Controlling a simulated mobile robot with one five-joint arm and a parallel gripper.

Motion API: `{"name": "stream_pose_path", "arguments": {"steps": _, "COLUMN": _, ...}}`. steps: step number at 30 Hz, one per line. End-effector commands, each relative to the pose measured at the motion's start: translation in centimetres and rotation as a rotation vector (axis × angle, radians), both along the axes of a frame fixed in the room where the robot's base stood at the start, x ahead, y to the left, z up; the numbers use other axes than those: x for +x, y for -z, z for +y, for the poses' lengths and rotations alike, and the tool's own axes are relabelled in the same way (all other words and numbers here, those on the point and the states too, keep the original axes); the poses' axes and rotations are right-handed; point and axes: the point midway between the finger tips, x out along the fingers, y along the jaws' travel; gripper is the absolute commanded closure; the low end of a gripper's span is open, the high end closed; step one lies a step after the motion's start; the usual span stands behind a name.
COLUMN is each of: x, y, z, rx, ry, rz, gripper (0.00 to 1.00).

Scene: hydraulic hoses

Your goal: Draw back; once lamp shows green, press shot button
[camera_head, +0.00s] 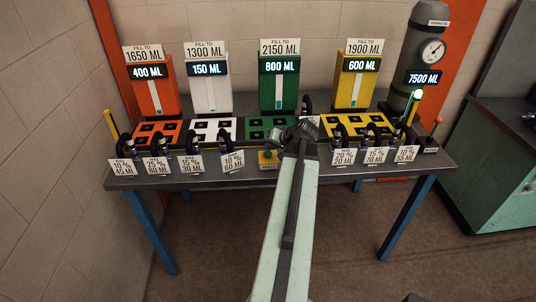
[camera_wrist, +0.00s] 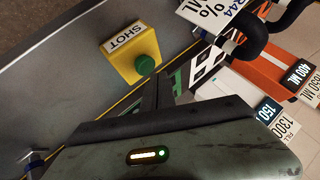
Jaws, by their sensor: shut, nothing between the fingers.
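The yellow SHOT box (camera_head: 267,160) sits at the table's front edge, partly beside my arm. In the wrist view the box (camera_wrist: 122,50) carries a round green button (camera_wrist: 145,64). My gripper (camera_head: 299,130) is over the table's front edge, to the right of the box. In the wrist view my gripper's fingers (camera_wrist: 160,86) are shut and empty, close beside the button; a gap appears between them, but depth is hard to tell. The lamp (camera_head: 417,94) on the post at the right glows green. The display by the grey cylinder (camera_head: 424,77) reads 7500 ML.
Orange, white, green and yellow stations (camera_head: 355,82) stand along the back, reading 400, 150, 800 and 600 ML. Several black hoses with labels (camera_head: 232,161) line the front. A green cabinet (camera_head: 510,165) stands at the right. Floor is free before the table (camera_head: 130,182).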

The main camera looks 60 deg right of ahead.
Motion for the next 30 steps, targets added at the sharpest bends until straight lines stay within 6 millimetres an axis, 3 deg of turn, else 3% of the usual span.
{"name": "stream_pose_path", "arguments": {"steps": 7, "x": 0.2, "y": 0.9, "z": 0.0, "rx": 0.000, "ry": 0.000, "rz": 0.000, "gripper": 1.00}}
{"name": "stream_pose_path", "arguments": {"steps": 30, "x": 0.2, "y": 1.4, "z": 0.1, "rx": 0.000, "ry": -0.002, "rz": 0.000, "gripper": 1.00}}
